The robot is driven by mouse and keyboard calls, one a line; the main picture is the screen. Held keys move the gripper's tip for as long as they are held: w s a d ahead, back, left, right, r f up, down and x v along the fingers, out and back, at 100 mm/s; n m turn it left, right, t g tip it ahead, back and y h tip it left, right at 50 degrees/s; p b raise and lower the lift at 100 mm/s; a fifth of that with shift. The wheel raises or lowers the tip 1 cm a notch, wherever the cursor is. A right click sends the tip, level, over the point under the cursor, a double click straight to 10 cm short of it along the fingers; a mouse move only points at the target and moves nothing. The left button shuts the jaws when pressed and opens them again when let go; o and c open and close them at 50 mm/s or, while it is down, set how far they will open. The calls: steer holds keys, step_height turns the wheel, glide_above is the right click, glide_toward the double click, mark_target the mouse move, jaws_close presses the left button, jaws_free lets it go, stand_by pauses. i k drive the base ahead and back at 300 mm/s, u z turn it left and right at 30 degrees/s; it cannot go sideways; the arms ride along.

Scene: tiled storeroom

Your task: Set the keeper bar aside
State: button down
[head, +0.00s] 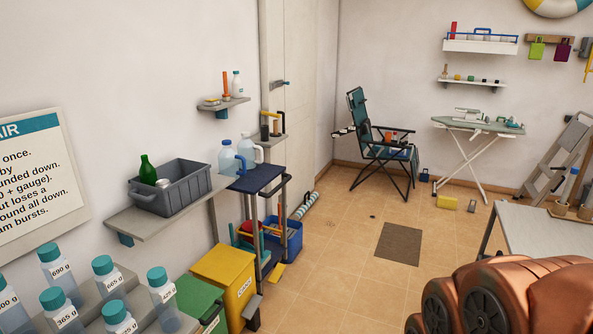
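I cannot make out a keeper bar for certain in the head view. A striped, bar-like object (307,207) lies on the floor along the foot of the left wall, too small to identify. A dark handle (280,83) sticks out from the pale door (297,110) on the back left. My copper-coloured arm links fill the lower right corner. My gripper is out of view, so what it holds is hidden.
A dark trolley (258,180), a yellow bin (226,272) and a green bin (197,303) stand along the left wall. A folding chair (381,150) and ironing board (478,124) stand at the back. A grey table (545,230) is at right. The middle floor is mostly clear around a brown mat (399,244).

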mark_target(273, 115)
steer(key=z, duration=0.65)
steer(key=i, duration=1.5)
steer(key=u, duration=0.5)
steer(key=i, duration=1.85)
steer(key=u, duration=1)
steer(key=i, duration=1.1)
steer(key=u, duration=0.1)
